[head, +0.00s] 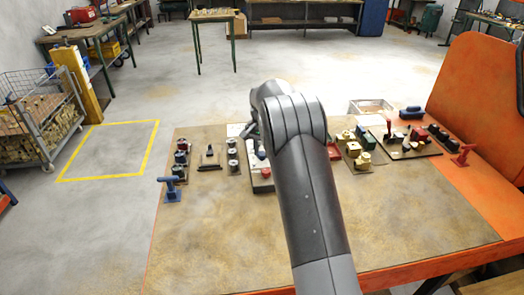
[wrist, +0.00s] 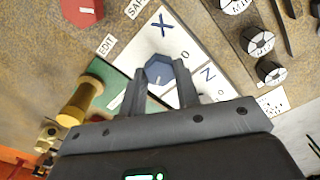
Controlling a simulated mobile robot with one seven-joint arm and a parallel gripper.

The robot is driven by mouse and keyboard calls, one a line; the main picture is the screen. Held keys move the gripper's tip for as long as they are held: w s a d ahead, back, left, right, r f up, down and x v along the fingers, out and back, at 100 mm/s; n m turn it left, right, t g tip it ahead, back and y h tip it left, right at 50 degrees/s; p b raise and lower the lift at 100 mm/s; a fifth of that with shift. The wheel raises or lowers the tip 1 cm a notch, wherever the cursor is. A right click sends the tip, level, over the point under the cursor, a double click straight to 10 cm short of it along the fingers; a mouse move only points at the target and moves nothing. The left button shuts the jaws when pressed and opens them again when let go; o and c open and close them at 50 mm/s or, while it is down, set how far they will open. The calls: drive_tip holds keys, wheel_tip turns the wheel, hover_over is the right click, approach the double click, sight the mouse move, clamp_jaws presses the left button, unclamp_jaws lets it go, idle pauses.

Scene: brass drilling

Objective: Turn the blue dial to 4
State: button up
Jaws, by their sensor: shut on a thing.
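The fingers hide part of the plate, and I cannot make out a 4 or a pointer. In the head view my arm covers most of the gripper, and I cannot make out the dial there.
In the wrist view a brass knob (wrist: 80,103) stands on a green plate beside the dial, with a red button (wrist: 82,12) and black round knobs (wrist: 258,40) around. The workbench (head: 215,235) is bare in front; an orange panel (head: 480,85) rises at right.

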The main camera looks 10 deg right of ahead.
sight(262, 153)
drive_tip(key=o, duration=1)
wheel_tip(262, 153, up, 11)
drive_tip(key=shift+f, duration=0.1)
